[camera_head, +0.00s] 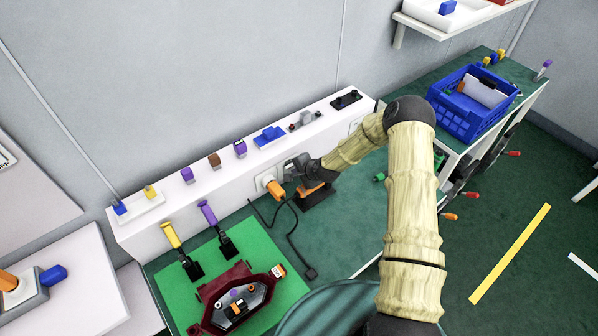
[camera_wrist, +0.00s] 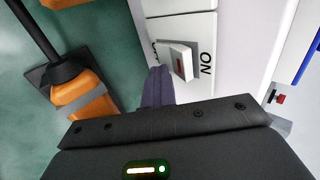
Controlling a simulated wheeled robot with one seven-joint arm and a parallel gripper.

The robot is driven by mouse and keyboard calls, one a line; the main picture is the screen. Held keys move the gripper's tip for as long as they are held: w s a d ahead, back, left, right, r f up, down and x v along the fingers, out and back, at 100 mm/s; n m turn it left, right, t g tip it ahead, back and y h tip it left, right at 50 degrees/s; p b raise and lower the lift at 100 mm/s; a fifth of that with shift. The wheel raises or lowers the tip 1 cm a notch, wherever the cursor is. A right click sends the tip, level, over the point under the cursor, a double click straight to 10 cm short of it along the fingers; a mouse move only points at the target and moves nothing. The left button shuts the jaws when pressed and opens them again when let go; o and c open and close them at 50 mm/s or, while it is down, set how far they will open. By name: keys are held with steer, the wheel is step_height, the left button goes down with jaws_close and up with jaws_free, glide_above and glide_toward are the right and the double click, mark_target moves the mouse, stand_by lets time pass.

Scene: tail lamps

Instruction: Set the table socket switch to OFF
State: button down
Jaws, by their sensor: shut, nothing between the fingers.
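The table socket switch (camera_wrist: 180,62) is a white rocker with a red strip on a white plate (camera_wrist: 204,28) in the wrist view. The letters ON are beside its right side; a mark at its left is mostly hidden. My gripper's dark fingers (camera_wrist: 157,88) are shut and empty, with their tips close to the left side of the rocker. I cannot tell whether they touch it. In the head view my gripper (camera_head: 290,168) is at the white socket panel (camera_head: 264,181) and hides the switch. An orange plug (camera_head: 276,189) with a black cable sits in the panel.
An orange tool on a black stand (camera_head: 313,193) is just beside my gripper; an orange body (camera_wrist: 85,97) shows close by in the wrist view. Yellow (camera_head: 171,234) and purple (camera_head: 207,212) handles stand left. Small items line the white ledge (camera_head: 210,180).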

steer(key=shift+r, duration=0.15)
steer(key=shift+s+r, duration=0.15)
steer(key=shift+r, duration=0.05)
steer(key=b+v, duration=0.2)
steer(key=v, duration=1.4)
steer(key=shift+s+d+r+b, duration=0.15)
steer(key=shift+s+d+b, duration=0.1)
steer(key=shift+b, duration=0.1)
steer(key=shift+d, duration=0.1)
stand_by(0.3)
